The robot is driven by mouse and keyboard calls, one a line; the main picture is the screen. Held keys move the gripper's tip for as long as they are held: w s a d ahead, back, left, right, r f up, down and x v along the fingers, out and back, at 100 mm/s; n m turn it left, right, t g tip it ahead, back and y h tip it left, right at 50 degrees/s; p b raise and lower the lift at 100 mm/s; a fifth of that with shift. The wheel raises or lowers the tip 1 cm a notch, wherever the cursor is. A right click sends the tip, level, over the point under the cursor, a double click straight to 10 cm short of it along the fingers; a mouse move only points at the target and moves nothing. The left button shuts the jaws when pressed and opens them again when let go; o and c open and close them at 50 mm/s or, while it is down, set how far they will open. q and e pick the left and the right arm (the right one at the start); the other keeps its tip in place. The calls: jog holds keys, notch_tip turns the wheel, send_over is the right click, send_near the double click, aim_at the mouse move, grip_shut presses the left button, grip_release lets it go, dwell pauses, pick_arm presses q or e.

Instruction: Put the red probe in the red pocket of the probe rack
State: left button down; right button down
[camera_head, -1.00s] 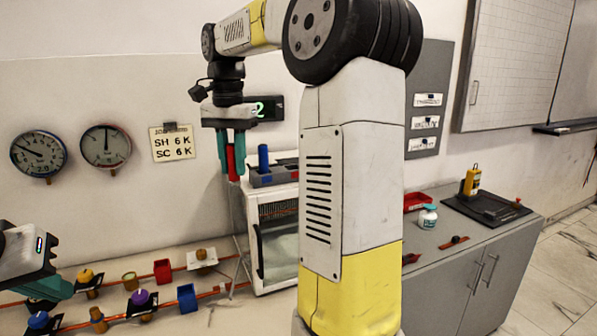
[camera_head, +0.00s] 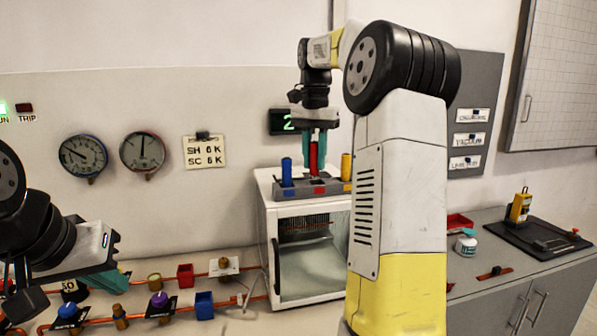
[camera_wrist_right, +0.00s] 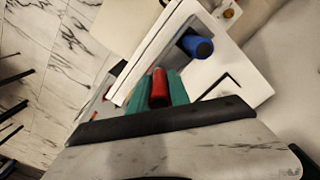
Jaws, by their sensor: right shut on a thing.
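The grey probe rack (camera_head: 328,188) sits on a white cabinet, with coloured marks on its front. A blue probe (camera_head: 287,171) stands upright at its left end and a yellow probe (camera_head: 346,166) at its right end. My right gripper (camera_head: 314,150) is shut on the upright red probe (camera_head: 313,160) over the rack's middle, in line with the red mark. I cannot tell whether the probe's lower end is inside the pocket. The wrist view shows the red probe (camera_wrist_right: 158,88) between teal fingers and the blue probe (camera_wrist_right: 197,46) beyond. My left gripper (camera_head: 112,279) is at lower left, its jaws unclear.
Two gauges (camera_head: 83,155) hang on the wall. A grey counter (camera_head: 500,265) at right carries a white jar (camera_head: 466,245) and a yellow meter (camera_head: 520,206).

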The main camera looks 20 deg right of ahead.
jog(key=shift+w+d+f, duration=0.15)
jog(key=shift+w+d, duration=0.25)
jog(key=shift+d, duration=0.15)
jog(key=shift+f, duration=1.65)
jog(key=shift+f, duration=0.2)
jog(key=c, duration=1.2)
grip_release()
